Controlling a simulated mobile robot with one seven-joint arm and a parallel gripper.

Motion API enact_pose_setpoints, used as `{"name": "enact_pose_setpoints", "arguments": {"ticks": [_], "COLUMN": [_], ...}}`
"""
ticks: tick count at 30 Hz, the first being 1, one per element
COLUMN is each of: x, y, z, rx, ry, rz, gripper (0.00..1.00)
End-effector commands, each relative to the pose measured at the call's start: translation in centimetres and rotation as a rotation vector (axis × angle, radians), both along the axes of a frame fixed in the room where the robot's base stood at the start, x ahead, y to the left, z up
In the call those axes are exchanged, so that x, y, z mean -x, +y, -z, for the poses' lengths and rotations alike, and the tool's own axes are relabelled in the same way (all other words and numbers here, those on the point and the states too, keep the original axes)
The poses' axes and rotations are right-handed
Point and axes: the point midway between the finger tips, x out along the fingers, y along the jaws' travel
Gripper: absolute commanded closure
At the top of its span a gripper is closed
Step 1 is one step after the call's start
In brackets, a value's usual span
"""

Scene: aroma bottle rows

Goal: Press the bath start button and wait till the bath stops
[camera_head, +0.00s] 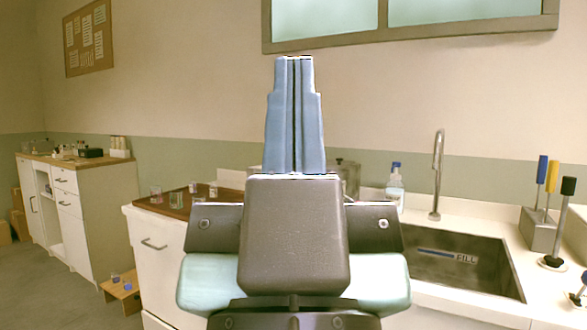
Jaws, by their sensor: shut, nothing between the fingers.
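My gripper (294,62) fills the middle of the view, with its blue fingers pointing up and pressed together, nothing between them. Behind it, on the white counter, is a grey metal box (346,176), mostly hidden by my gripper; I cannot tell whether it is the bath. No start button can be made out; the area behind my gripper is hidden.
A clear bottle with a blue cap (395,185) stands by the box. A tool holder (538,230) is far right. A brown tray (180,203) with small glasses is left.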

Motion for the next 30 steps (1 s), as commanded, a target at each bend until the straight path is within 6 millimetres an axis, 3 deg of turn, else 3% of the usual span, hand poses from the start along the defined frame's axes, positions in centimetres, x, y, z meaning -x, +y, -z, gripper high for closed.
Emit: {"name": "enact_pose_setpoints", "arguments": {"ticks": [8,22,26,30], "x": [0.0,0.0,0.0,0.0], "y": [0.0,0.1,0.1,0.1], "z": [-5.7,-21.8,-24.3,-24.9], "rx": [0.0,0.001,0.001,0.001], "ry": [0.0,-0.001,0.0,0.0], "rz": [0.0,-0.002,-0.002,-0.002], "gripper": [1.0,1.0,1.0,1.0]}}
